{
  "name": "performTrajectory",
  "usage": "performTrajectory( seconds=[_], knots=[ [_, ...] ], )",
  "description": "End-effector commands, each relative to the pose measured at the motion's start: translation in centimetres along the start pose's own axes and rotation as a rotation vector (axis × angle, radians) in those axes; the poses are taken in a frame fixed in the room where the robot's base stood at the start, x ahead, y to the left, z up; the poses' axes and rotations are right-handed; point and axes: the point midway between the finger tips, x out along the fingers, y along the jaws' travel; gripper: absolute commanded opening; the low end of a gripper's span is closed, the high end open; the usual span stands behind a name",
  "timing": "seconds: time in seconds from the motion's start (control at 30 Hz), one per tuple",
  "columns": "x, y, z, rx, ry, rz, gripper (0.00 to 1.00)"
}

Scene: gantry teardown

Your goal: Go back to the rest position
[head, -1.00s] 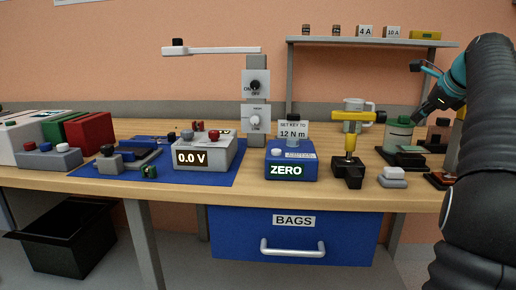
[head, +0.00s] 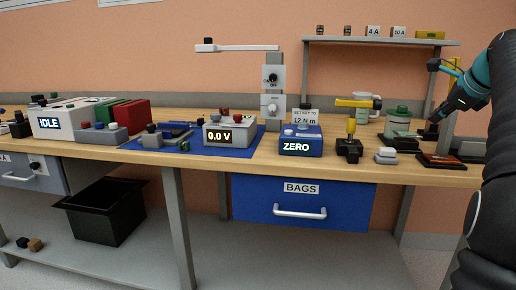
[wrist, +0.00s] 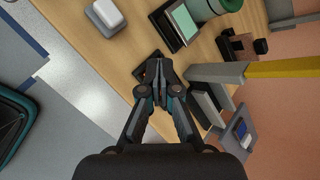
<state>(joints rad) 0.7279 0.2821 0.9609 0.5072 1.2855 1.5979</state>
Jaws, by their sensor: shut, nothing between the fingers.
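My gripper (head: 440,116) is at the right end of the bench in the head view, above the bench top near the green-topped device (head: 401,120). In the wrist view my gripper (wrist: 158,100) points down with its fingers together and nothing between them. A dark flat block (wrist: 146,72) lies beneath the fingertips, partly hidden by them. My dark arm fills the right edge of the head view.
The wooden bench (head: 330,165) holds a yellow-handled tool (head: 351,128), a blue ZERO box (head: 300,145), a 0.0 V meter (head: 228,133) and a white IDLE box (head: 62,122). A shelf (head: 380,42) stands behind. A black bin (head: 103,215) sits below. The air above the bench front is clear.

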Motion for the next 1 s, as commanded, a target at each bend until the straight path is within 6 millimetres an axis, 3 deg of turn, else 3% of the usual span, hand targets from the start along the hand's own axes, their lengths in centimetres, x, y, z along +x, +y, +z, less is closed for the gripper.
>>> performTrajectory(
  seconds=[0.27,0.47,0.57,0.73,1.0],
  knots=[
    [-0.4,3.3,1.5,-0.152,0.022,0.026,0.00],
    [-0.4,7.7,4.0,-0.342,0.027,0.065,0.00],
    [-0.5,11.2,5.4,-0.480,0.028,0.093,0.00],
    [-1.0,19.4,7.3,-0.806,0.022,0.153,0.00],
    [-1.9,33.3,6.5,-1.367,-0.018,0.242,0.00]
  ],
)
